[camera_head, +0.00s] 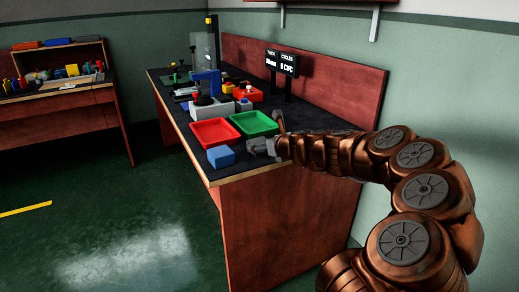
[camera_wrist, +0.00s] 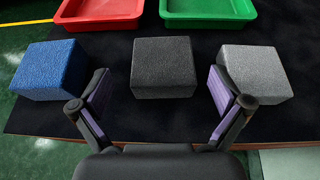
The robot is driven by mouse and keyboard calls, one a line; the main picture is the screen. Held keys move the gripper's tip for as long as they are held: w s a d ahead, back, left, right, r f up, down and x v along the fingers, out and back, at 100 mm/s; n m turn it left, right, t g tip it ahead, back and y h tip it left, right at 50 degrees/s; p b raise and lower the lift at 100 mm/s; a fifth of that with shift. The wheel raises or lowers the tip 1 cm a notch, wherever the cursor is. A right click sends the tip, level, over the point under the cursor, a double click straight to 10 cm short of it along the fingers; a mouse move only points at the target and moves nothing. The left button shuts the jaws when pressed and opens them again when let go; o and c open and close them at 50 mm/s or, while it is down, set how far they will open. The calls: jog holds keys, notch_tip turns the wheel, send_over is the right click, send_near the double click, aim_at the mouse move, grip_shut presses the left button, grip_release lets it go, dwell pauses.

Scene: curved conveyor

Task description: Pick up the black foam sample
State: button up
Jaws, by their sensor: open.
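The black foam sample (camera_wrist: 163,67) is a dark block on the black mat, in the middle of the wrist view. My gripper (camera_wrist: 160,84) is open, with one finger to the left of the block and one to the right. Both fingers look apart from the block. A blue block (camera_wrist: 48,70) lies to its left and a grey block (camera_wrist: 254,73) to its right, each close to a finger. In the head view my gripper (camera_head: 263,147) is at the near end of the bench, and the black block cannot be made out there.
A red tray (camera_head: 215,143) and a green tray (camera_head: 254,134) stand behind the blocks. Further back on the bench are a machine (camera_head: 208,87), a red bin (camera_head: 248,94) and a display (camera_head: 282,63). The bench's near edge is close to the blocks.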

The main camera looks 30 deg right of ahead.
aim_at(260, 142)
jog(key=x, duration=0.1)
jog(key=b+x, duration=0.1)
jog(key=x, duration=0.1)
jog(key=shift+d+f, duration=0.15)
jog(key=shift+f, duration=0.2)
jog(key=shift+w, duration=0.4)
jog(key=c, duration=0.8)
